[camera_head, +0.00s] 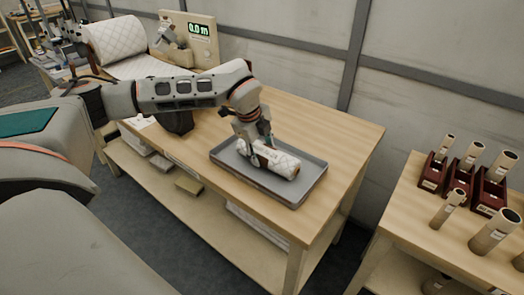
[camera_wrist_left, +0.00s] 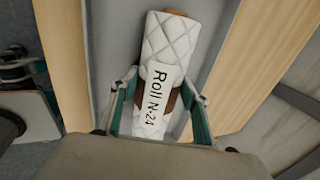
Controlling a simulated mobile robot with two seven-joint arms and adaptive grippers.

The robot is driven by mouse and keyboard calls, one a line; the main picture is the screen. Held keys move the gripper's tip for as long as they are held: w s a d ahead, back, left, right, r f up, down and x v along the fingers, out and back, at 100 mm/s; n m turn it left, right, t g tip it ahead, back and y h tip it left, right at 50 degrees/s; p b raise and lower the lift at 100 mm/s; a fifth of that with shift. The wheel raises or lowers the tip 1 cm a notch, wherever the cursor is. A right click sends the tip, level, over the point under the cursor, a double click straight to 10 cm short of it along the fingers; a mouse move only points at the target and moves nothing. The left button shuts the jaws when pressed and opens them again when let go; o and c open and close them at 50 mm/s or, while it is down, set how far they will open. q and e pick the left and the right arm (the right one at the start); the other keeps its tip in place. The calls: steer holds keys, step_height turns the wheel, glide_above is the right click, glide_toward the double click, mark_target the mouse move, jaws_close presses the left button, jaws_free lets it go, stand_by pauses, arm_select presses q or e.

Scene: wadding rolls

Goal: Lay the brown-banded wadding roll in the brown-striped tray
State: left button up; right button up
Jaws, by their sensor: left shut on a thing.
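A white quilted wadding roll (camera_head: 285,162) with a label reading "Roll N-24" is at a grey tray (camera_head: 266,186) on the wooden bench. In the left wrist view the roll (camera_wrist_left: 165,48) shows a brown band partly covered by the label. My left gripper (camera_head: 260,148) is shut on the roll around its band; its fingers also show in the left wrist view (camera_wrist_left: 158,105). The roll lies lengthwise over the tray floor, within its rim; I cannot tell whether it touches the floor. No brown stripe is visible on the tray. My right gripper is not in view.
A big quilted roll (camera_head: 115,40) and a display reading 0.0 m (camera_head: 199,29) stand at the bench's far left. A side table (camera_head: 410,215) at right holds dark red boxes (camera_head: 466,179) and several tubes. The bench right of the tray is clear.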

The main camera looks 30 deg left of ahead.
arm_select(q)
steer(key=shift+f, duration=0.1)
steer(key=o, duration=1.1)
steer(key=shift+r, duration=0.2)
steer(key=v, duration=1.2)
steer(key=shift+s+f, duration=0.1)
steer(key=shift+f, duration=0.05)
